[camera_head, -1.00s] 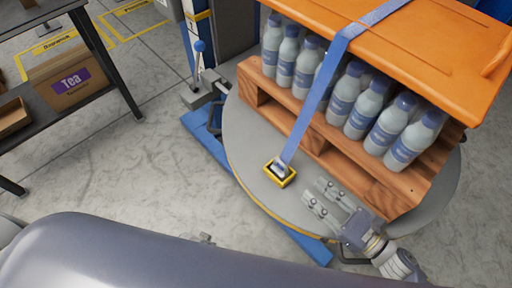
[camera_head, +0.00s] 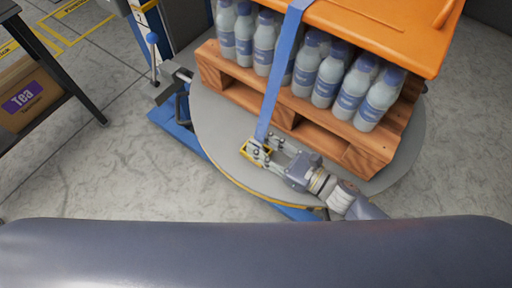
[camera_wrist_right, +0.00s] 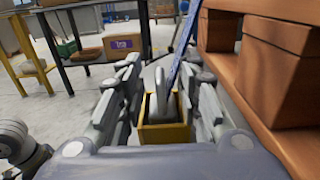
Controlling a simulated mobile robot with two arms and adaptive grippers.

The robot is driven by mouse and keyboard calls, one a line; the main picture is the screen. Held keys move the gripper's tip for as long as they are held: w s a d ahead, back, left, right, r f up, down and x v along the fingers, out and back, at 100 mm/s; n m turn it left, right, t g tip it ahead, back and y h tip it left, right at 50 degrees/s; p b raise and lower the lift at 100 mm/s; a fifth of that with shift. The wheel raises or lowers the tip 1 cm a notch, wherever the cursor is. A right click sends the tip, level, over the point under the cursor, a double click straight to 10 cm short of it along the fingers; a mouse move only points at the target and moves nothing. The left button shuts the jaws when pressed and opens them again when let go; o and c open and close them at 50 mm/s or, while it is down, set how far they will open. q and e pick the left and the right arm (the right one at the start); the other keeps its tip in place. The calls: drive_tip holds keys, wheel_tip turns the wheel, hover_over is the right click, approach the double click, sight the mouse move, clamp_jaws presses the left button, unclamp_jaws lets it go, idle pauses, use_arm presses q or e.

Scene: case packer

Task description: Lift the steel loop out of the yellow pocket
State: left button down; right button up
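The yellow pocket (camera_head: 250,153) sits on the grey round turntable beside the pallet. In the right wrist view the yellow pocket (camera_wrist_right: 165,132) is straight ahead, and the steel loop (camera_wrist_right: 160,98) stands upright in it. The blue strap (camera_head: 276,85) runs from the pocket up over the orange cover. My right gripper (camera_head: 268,148) is at the pocket, partly covering it and the loop in the head view. In the wrist view its fingers (camera_wrist_right: 161,92) are apart, one on each side of the loop. My left gripper is not in view.
A wooden pallet (camera_head: 285,112) with several bottles (camera_head: 326,85) under an orange cover (camera_head: 390,25) stands on the turntable (camera_head: 215,125), close along the right gripper's side. A black shelf with a Tea box (camera_head: 28,95) is at the left.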

drive_tip(key=shift+x, duration=1.15)
clamp_jaws()
drive_tip(key=shift+r, duration=0.15)
